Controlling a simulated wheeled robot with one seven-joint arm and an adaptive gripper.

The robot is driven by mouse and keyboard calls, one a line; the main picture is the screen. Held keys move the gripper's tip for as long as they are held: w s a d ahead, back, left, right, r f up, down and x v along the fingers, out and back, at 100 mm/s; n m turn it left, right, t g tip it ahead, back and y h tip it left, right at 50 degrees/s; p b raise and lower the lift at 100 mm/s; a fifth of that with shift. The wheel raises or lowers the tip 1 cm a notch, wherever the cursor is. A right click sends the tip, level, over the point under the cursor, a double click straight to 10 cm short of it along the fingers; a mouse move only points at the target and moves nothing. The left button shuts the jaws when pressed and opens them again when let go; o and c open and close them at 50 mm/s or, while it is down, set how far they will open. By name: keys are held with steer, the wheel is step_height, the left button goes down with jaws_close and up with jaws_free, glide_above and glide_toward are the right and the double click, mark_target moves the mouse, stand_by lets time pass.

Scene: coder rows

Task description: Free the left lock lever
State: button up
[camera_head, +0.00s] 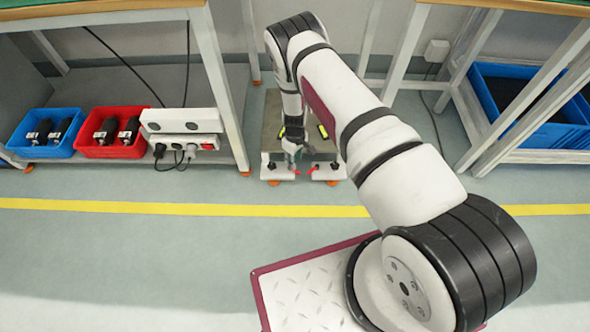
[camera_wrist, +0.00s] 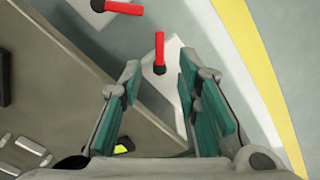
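A low wheeled carriage stands between the benches; two white plates (camera_head: 278,181) at its front carry black pivots and red levers. The left red lever (camera_head: 296,172) shows beside the right red lever (camera_head: 314,169). In the wrist view the nearer red lever (camera_wrist: 159,45), seemingly the left one, stands over its white plate just beyond my fingertips. The other red lever (camera_wrist: 124,8) is at the top edge, partly cut off. My gripper (camera_wrist: 160,78) is open, with teal pads apart and nothing between them. In the head view my gripper (camera_head: 293,154) is small above the left plate; contact is not clear.
A blue bin (camera_head: 45,150), a red bin (camera_head: 110,150) and a white socket box (camera_head: 180,120) sit on the left bench's shelf. A larger blue crate (camera_head: 545,135) is at right. Bench legs (camera_head: 225,95) flank the carriage. Floor around the yellow line (camera_head: 150,207) is clear.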

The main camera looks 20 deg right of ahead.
step_height(320, 180, down, 6)
steer(key=shift+f+b, duration=0.25)
steer(key=shift+b, duration=0.9)
